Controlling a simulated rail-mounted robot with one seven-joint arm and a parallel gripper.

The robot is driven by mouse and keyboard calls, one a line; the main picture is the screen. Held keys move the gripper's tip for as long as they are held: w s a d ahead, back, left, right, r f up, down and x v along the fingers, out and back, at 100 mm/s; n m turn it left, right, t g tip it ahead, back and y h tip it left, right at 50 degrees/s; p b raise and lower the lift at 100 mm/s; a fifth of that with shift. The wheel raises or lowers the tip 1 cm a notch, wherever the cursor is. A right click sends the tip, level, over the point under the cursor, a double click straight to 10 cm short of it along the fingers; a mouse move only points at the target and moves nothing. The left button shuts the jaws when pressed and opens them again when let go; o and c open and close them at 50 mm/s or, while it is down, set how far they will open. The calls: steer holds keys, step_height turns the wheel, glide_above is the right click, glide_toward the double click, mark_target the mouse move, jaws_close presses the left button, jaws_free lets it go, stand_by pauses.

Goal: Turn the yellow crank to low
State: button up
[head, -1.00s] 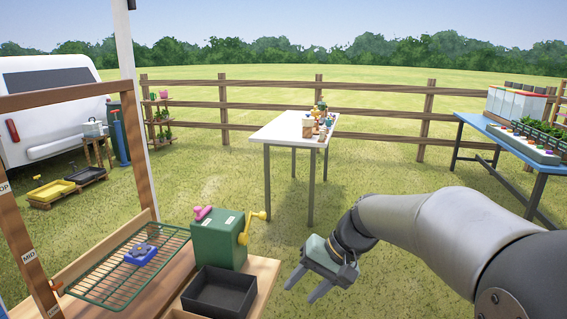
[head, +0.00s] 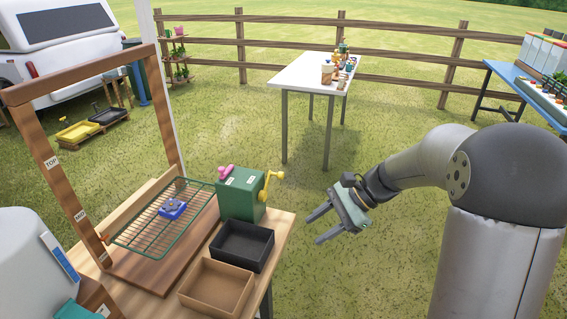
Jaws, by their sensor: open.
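The yellow crank (head: 269,187) is on the right side of a green box (head: 241,198), with its knob pointing out to the right. The green box stands on the wooden bench and has a pink handle (head: 226,171) and small pale labels on top, too small to read. My gripper (head: 317,228) is open and empty, to the right of the crank and apart from it, beyond the bench edge. Its fingers point left toward the bench.
A black tray (head: 243,262) and a brown tray (head: 190,293) sit in front of the green box. A green wire rack (head: 150,237) holding a blue item (head: 173,208) lies to the left, inside a wooden frame (head: 50,160) labelled TOP and MID. A white table (head: 300,84) stands behind.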

steer(key=w+d+f+m+t+y, duration=0.2)
steer(key=w+m+y, duration=0.25)
steer(key=w, duration=0.55)
steer(key=m+t+y, duration=0.4)
steer(key=m, duration=0.2)
glide_toward(281, 175)
steer(key=p+x, duration=0.1)
steer(key=x, duration=0.6)
steer(key=p+x, duration=0.1)
steer(key=x, duration=0.2)
steer(key=shift+w+a+f+p, duration=0.1)
steer(key=shift+w+f+p, duration=0.25)
steer(key=shift+w, duration=0.1)
jaws_close()
